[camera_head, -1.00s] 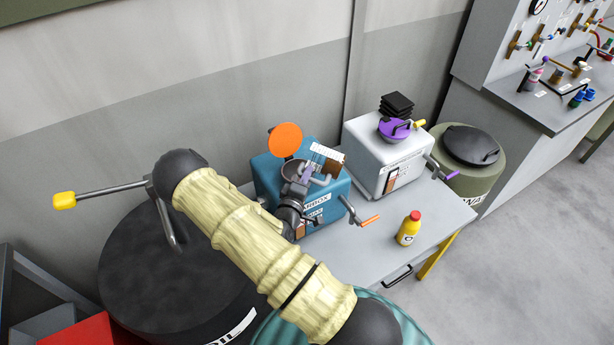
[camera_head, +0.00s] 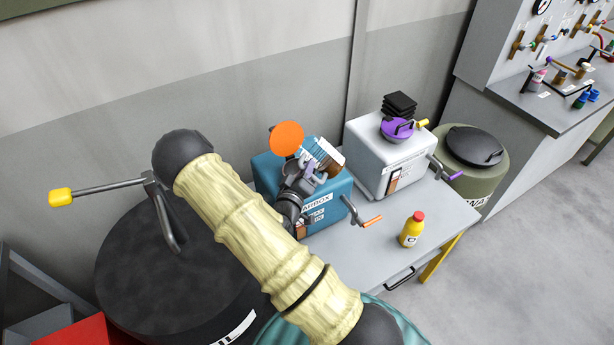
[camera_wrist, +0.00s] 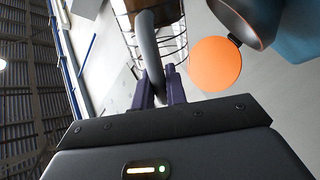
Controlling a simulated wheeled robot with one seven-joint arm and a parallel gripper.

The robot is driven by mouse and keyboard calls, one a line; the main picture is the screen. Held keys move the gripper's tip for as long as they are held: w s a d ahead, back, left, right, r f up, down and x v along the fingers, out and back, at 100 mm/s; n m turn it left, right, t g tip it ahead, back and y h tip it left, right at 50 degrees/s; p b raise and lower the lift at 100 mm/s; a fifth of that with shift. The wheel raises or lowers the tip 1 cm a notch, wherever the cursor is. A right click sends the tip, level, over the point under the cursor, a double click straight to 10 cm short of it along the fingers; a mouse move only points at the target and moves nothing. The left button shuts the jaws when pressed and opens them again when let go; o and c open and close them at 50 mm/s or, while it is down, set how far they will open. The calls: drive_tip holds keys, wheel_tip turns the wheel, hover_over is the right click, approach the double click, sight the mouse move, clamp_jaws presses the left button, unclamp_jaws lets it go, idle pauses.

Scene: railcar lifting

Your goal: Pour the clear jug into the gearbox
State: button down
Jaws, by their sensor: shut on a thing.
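The blue gearbox (camera_head: 340,205) stands on the bench, with its round orange lid (camera_head: 287,138) raised. In the wrist view the lid (camera_wrist: 215,63) is beside the grey filler neck (camera_wrist: 243,18). My gripper (camera_head: 308,172) is above the gearbox. Its purple fingers (camera_wrist: 160,92) are shut on the grey handle (camera_wrist: 147,45) of the clear jug. The jug (camera_head: 328,154) is tilted over the top of the gearbox, with dark markings and brownish contents showing. My wrist hides the filler opening in the head view, and I cannot see any stream.
A white machine (camera_head: 378,155) with a purple cap stands right of the gearbox. A yellow bottle with a red cap (camera_head: 411,230) stands on the grey bench (camera_head: 355,255). A crank handle (camera_head: 365,218) sticks out from the gearbox. A large black drum (camera_head: 150,275) stands at left.

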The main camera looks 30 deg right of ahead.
drive_tip(key=shift+d+r+m, duration=0.1)
drive_tip(key=shift+r+m, duration=0.1)
drive_tip(key=shift+m, duration=0.3)
drive_tip(key=m+b, duration=0.1)
drive_tip(key=r+m+b, duration=0.1)
drive_tip(key=m, duration=0.1)
drive_tip(key=m+b, duration=0.1)
drive_tip(key=shift+r+m, duration=0.3)
drive_tip(key=shift+r, duration=0.05)
drive_tip(key=r+m+b, duration=0.1)
drive_tip(key=m, duration=0.1)
drive_tip(key=r+m+b, duration=0.1)
drive_tip(key=m+b, duration=0.1)
drive_tip(key=shift+r, duration=0.15)
